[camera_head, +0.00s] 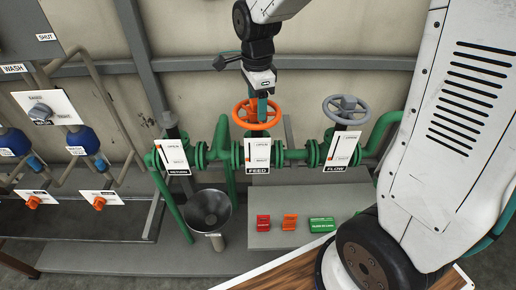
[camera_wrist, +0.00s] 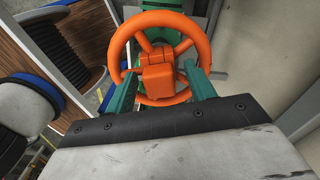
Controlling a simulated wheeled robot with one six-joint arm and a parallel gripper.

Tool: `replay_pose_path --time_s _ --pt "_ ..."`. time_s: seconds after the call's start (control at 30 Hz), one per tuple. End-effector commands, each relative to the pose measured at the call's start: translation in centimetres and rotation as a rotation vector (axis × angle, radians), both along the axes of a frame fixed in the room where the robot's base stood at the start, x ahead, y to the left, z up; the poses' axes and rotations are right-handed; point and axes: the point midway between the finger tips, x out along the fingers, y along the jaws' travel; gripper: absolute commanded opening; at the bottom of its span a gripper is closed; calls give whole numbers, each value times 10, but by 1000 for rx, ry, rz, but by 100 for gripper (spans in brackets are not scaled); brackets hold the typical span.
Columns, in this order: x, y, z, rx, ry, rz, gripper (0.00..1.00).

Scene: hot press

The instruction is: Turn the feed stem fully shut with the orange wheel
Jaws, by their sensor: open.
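The orange wheel (camera_head: 243,110) sits on top of the feed valve on the green pipe, behind the white FEED plate (camera_head: 257,154). In the wrist view the orange wheel (camera_wrist: 165,18) shows its spokes and blocky hub. My gripper (camera_head: 261,102) is directly above the wheel in the head view, pointing down. In the wrist view my gripper (camera_wrist: 161,84) is open, with one teal finger on each side of the hub. The fingers reach to the wheel; I cannot tell whether they touch it. The feed stem is hidden under the wheel and gripper.
A grey wheel (camera_head: 346,109) tops the FLOW valve at right. The RETURN plate (camera_head: 173,156) stands at left. A grey funnel (camera_head: 209,210) is below.

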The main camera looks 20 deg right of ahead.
Motion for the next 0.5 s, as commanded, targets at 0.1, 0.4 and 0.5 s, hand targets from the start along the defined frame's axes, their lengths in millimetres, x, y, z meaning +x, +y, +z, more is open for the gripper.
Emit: replay_pose_path --time_s 0.1,0.4,0.5 --pt "0 0 0 0 0 120 55" --pt "0 0 0 0 0 430 55" --pt "0 0 0 0 0 533 55"
